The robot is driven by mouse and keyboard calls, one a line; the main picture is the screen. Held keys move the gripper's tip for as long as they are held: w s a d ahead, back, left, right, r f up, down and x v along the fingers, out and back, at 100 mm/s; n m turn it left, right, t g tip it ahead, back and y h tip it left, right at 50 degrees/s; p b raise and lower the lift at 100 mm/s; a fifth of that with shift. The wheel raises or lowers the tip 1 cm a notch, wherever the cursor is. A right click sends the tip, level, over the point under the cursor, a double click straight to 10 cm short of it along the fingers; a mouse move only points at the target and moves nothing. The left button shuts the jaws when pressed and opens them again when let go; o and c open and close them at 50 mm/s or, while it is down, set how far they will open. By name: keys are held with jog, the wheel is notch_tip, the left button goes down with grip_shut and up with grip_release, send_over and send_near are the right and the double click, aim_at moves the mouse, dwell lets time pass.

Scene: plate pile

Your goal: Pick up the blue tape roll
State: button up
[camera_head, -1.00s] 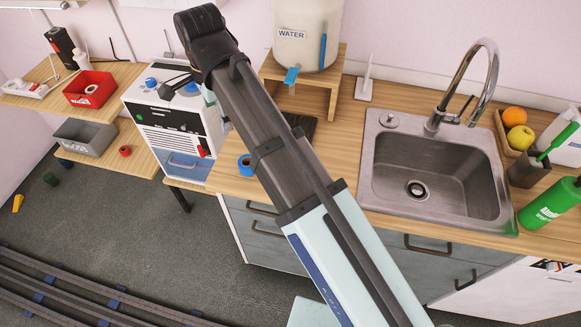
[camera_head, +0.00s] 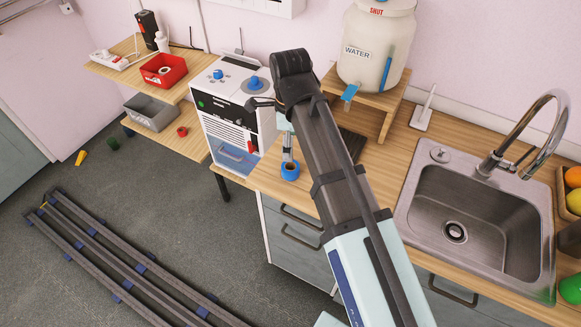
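The blue tape roll (camera_head: 290,174) lies on the wooden counter (camera_head: 262,178), just right of the white machine and left of my arm. My gripper (camera_head: 289,160) is mostly hidden behind my arm. A grey part of it shows directly above the roll and reaches down to its upper edge in the picture. I cannot tell whether it touches the roll or whether its fingers are open or shut.
The white machine (camera_head: 228,120) with blue knobs stands close on the left. A water container (camera_head: 376,50) sits on a wooden stand (camera_head: 393,98) behind, to the right. The sink (camera_head: 418,205) is further right. A red bin (camera_head: 163,70) and grey bin (camera_head: 151,112) are at the left.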

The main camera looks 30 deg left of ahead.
aim_at(291, 166)
jog(key=shift+w+f+p, duration=0.1)
jog(key=shift+f+p, duration=1.55)
jog(key=shift+f, duration=3.75)
jog(key=c, duration=1.3)
